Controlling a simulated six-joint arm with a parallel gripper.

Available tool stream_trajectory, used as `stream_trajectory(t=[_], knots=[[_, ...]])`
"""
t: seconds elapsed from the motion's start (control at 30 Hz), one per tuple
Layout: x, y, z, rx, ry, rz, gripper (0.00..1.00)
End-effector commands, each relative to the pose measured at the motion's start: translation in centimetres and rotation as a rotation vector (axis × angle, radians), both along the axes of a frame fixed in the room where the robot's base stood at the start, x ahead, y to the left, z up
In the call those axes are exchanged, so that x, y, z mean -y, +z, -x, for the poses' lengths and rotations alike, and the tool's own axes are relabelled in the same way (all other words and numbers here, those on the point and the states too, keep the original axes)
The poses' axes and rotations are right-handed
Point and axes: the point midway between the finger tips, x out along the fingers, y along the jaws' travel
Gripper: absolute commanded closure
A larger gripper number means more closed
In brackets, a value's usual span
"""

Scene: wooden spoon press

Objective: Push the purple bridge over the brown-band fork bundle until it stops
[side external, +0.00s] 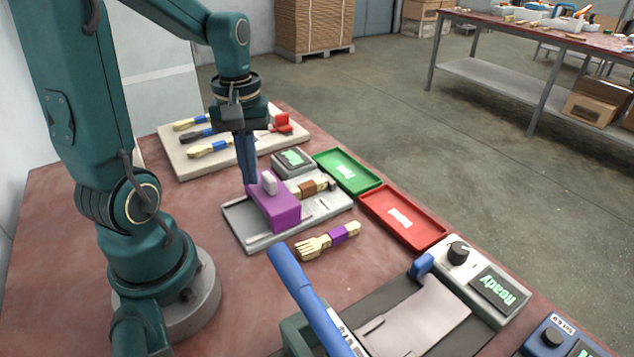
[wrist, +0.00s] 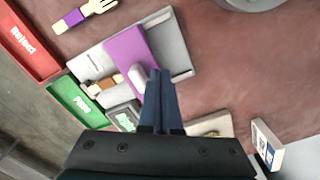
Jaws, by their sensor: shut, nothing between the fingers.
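The purple bridge (side external: 282,212) stands on a grey plate (side external: 240,232), with a pale knob (side external: 269,183) on top. In the wrist view the bridge (wrist: 122,45) lies across the plate and the knob (wrist: 138,76) sticks up from it. The brown-band fork bundle (side external: 309,189) lies on the plate, its handles out to the right of the bridge; it also shows in the wrist view (wrist: 104,84). The rest is hidden by the bridge. My gripper (side external: 250,181) is shut and empty, pointing down close beside the knob. I cannot tell if it touches.
A small grey display box (side external: 292,162) stands behind the plate. A green Pass tray (side external: 348,172) and a red Reject tray (side external: 402,217) lie to the right. A purple-band fork bundle (side external: 328,240) lies in front. A board with banded bundles (side external: 186,165) is at the back.

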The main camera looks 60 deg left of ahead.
Motion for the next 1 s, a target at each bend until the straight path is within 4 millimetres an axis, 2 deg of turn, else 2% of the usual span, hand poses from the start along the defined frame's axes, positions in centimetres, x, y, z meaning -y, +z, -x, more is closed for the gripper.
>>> stream_trajectory(t=[0.6,1.0], knots=[[0.0,4.7,-0.1,0.002,0.0,-0.002,1.0],[0.0,5.3,0.0,0.0,-0.001,0.0,1.0]])
